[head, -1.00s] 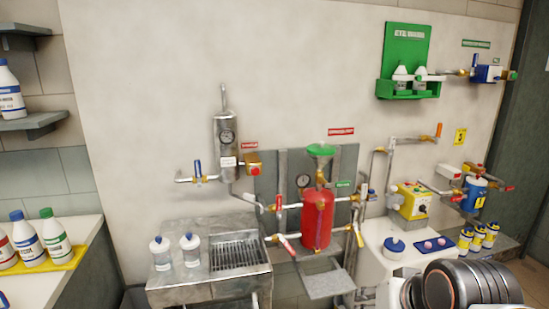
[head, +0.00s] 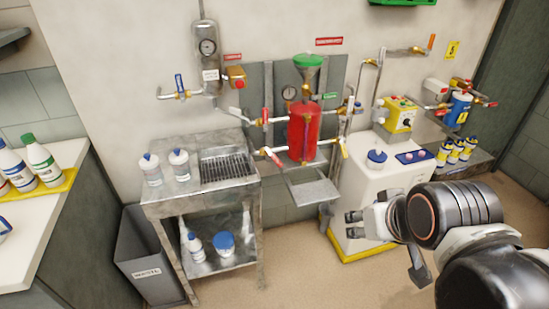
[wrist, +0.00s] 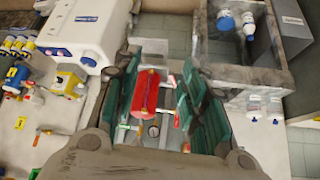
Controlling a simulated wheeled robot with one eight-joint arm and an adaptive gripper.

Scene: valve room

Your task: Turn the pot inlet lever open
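The red pot (head: 303,132) with a green funnel (head: 308,66) on top is mounted at the wall. Pipes with several levers surround it: red-handled ones (head: 265,116) (head: 273,157) on its left, a green one (head: 329,96) above right, and white-handled ones (head: 351,103) on its right. I cannot tell which is the inlet lever. My gripper (head: 352,224) is in front of the white cabinet, right of and lower than the pot in the picture, touching no lever. In the wrist view my gripper (wrist: 158,80) is open and empty, with the red pot (wrist: 146,93) seen between its fingers.
A steel sink stand (head: 150,203) with two bottles stands left of the pot, beside a grey waste bin (head: 150,265). A white cabinet (head: 360,185) with a yellow box (head: 398,115) stands on the right. A small metal shelf (head: 313,190) juts out below the pot. Floor in front is clear.

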